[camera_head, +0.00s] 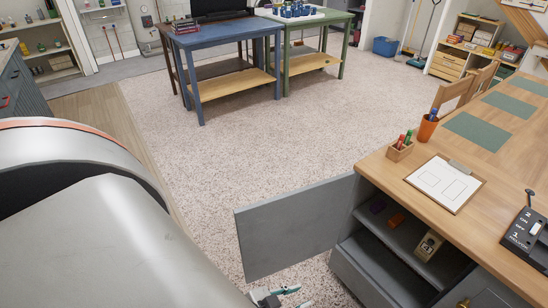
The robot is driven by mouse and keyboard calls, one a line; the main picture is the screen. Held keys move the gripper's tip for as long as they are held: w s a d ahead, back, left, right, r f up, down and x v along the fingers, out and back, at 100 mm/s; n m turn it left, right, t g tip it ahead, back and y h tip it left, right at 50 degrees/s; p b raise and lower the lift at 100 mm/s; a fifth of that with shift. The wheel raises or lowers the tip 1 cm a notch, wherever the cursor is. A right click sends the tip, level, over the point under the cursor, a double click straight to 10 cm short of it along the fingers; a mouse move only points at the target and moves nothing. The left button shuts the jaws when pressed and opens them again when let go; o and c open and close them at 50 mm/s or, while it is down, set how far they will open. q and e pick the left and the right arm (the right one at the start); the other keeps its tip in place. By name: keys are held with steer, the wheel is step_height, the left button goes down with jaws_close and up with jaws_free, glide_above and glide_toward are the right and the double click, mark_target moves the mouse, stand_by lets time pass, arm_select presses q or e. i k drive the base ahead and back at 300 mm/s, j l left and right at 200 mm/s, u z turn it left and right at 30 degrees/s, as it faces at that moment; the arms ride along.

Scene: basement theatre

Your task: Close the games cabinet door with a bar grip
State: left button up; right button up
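The games cabinet (345,215) is grey and sits under the wooden counter at the lower right. Its grey door (290,228) stands wide open, swung out to the left over the carpet. My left gripper (292,297) is at the bottom edge, just below the door's lower edge in the picture, and partly cut off. Its two fingertips show apart with nothing between them. I cannot tell its distance from the door. My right gripper is not in view.
The wooden counter (410,175) holds a clipboard (445,183), pen holders (399,150) and a black switch box (527,233). A blue table (225,35) and a green table (318,22) stand at the back. The speckled carpet (270,140) between is clear.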

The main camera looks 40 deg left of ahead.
mark_target(279, 233)
steer(key=j+u, duration=0.35)
steer(key=j, duration=0.6)
steer(key=i+j+z, duration=0.15)
steer(key=j+z, duration=0.25)
steer(key=j, duration=0.3)
steer(key=j+z, duration=0.4)
steer(key=j, duration=0.3)
steer(key=j+z, duration=0.4)
steer(key=j, duration=0.35)
steer(key=k+j+z, duration=0.15)
steer(key=j+z, duration=0.25)
steer(key=j, duration=0.3)
steer(key=j+z, duration=0.3)
steer(key=j, duration=0.2)
steer(key=k+j+z, duration=0.1)
steer(key=j+z, duration=0.25)
steer(key=k+l+u, duration=0.15)
steer(key=l, duration=0.2)
steer(key=k+l+u, duration=0.15)
steer(key=k+l, duration=0.05)
steer(key=l, duration=0.1)
